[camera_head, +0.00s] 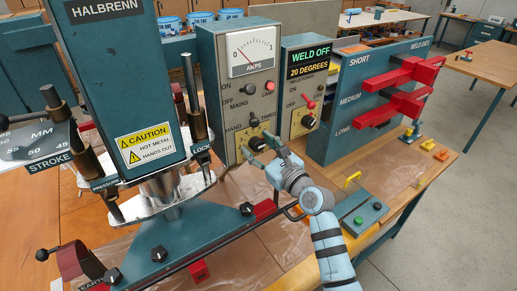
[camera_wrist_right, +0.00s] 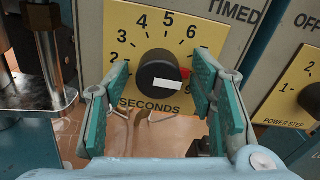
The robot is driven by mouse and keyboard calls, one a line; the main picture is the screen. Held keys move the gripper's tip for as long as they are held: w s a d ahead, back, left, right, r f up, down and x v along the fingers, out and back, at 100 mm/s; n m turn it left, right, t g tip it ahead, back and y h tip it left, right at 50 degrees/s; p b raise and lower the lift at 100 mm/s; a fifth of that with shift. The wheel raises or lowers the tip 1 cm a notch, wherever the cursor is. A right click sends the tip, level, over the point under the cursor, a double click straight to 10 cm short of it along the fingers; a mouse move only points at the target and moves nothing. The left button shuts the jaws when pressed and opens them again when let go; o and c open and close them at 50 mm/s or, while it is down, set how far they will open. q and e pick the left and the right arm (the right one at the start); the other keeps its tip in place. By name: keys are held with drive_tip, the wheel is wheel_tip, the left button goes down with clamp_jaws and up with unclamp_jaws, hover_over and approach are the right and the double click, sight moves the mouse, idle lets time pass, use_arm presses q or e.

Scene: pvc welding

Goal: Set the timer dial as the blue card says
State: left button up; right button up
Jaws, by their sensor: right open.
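The timer dial is a black round knob (camera_wrist_right: 158,70) on a yellow plate marked SECONDS in the right wrist view. A red pointer shows on its right side, around where 8 would be; my finger hides that part of the scale. In the head view the dial (camera_head: 257,143) is on the grey AMPS box, just behind my fingers. My right gripper (camera_head: 262,150) is open in front of it. In the wrist view the fingers (camera_wrist_right: 160,72) stand left and right of the knob, with gaps visible. I cannot make out a blue card. My left gripper is not in view.
A HAND/TIMED switch (camera_head: 254,122) sits just above the dial. A second box (camera_head: 300,90) with a WELD OFF display and a POWER STEP knob (camera_wrist_right: 312,97) stands to the right. The teal press (camera_head: 125,90) stands on the left. A blue rack (camera_head: 350,110) holds red bars.

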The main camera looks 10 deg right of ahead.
drive_tip(key=shift+s+r, duration=0.25)
drive_tip(key=shift+c, duration=1.2)
drive_tip(key=c, duration=0.9)
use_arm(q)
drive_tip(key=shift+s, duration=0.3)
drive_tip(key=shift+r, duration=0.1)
use_arm(e)
drive_tip(key=shift+n, duration=0.3)
